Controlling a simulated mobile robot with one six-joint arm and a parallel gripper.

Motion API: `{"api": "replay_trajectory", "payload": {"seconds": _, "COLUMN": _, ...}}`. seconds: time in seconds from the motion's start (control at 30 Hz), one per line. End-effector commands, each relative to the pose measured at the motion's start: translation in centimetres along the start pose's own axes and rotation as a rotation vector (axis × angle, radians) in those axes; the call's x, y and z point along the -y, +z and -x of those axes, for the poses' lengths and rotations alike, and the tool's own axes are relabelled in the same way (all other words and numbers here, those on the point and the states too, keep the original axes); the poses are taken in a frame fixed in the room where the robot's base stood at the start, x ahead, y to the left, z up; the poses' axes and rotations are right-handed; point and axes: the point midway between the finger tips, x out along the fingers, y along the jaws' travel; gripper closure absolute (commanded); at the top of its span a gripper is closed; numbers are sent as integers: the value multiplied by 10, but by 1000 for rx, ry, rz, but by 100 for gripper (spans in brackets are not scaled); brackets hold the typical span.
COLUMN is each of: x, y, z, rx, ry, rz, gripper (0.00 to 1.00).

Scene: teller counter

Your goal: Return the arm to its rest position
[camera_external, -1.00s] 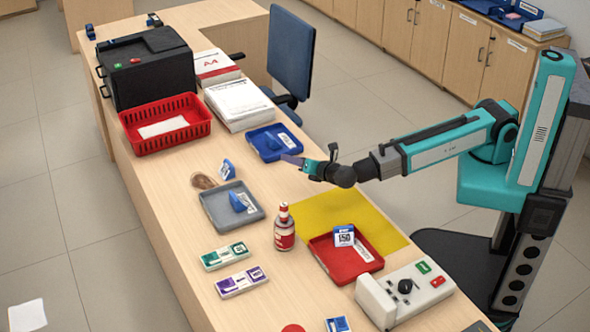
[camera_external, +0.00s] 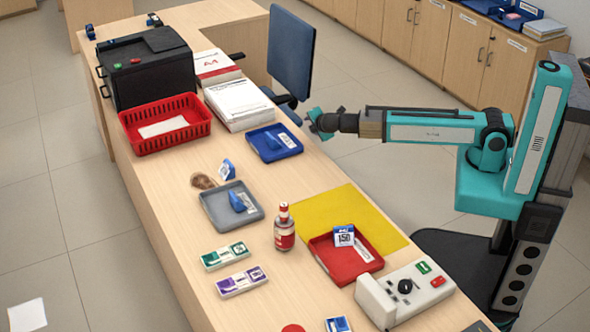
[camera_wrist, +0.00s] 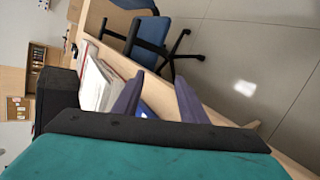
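My gripper (camera_external: 317,122) is at the end of my teal arm (camera_external: 430,130), which stretches out nearly level to the left from my column. It hangs above the back edge of the counter, just right of the blue tray in the picture. In the wrist view my gripper (camera_wrist: 158,85) shows two purple-grey fingers set apart, with nothing held between them. Part of a blue thing shows between the fingers low down, probably the blue tray.
The counter (camera_external: 165,205) carries a blue tray (camera_external: 297,150), grey tray (camera_external: 223,222), red tray (camera_external: 335,272), bottle (camera_external: 284,230), red basket (camera_external: 165,145) and card device (camera_external: 400,300). A blue chair (camera_external: 291,50) stands behind it.

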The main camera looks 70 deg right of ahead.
Motion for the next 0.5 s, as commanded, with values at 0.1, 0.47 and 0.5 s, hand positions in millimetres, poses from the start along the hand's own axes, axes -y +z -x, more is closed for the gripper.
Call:
{"api": "replay_trajectory", "payload": {"seconds": 0.1, "x": 12, "y": 24, "z": -26, "rx": 20, "ry": -66, "rz": -99, "gripper": 61}}
{"api": "replay_trajectory", "payload": {"seconds": 0.47, "x": 114, "y": 56, "z": -69, "rx": 67, "ry": -333, "rz": -327, "gripper": 61}}
{"api": "replay_trajectory", "payload": {"seconds": 0.5, "x": 126, "y": 56, "z": -70, "rx": 72, "ry": -360, "rz": -338, "gripper": 61}}
